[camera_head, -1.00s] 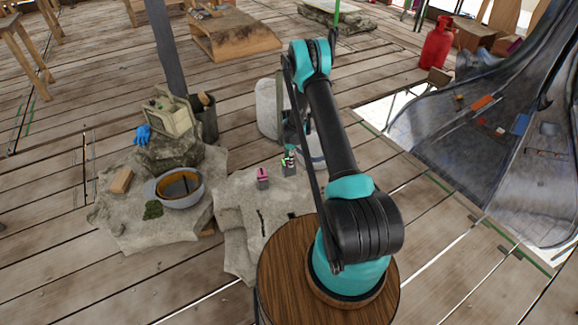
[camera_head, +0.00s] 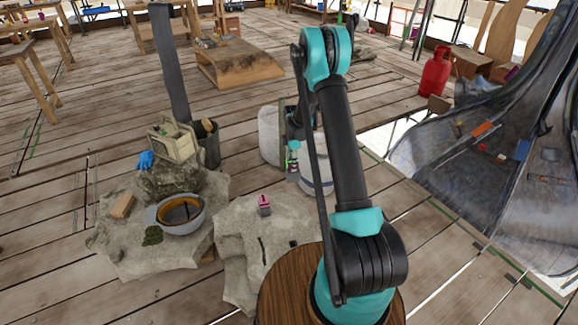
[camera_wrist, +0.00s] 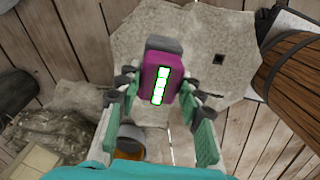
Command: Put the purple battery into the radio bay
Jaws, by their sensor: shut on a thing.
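The purple battery (camera_wrist: 160,78) has a lit green-and-white bar strip and a grey end. My gripper (camera_wrist: 158,92) is shut on it, with fingers on both sides, in the wrist view. In the head view my gripper (camera_head: 292,150) holds it, small and partly hidden, above the back of the pale stone slab (camera_head: 245,250). The radio (camera_head: 174,141), an olive box, stands on a rock to the left of my gripper. Its bay cannot be made out. It shows partly in the wrist view (camera_wrist: 28,162).
A pink-topped block (camera_head: 264,203) stands on the slab. A grey pot (camera_head: 182,221), a tan block (camera_head: 122,206) and a blue glove (camera_head: 146,160) lie around the radio's rock. A dark bin (camera_head: 209,152) stands behind the radio. White containers (camera_head: 270,135) stand near my gripper.

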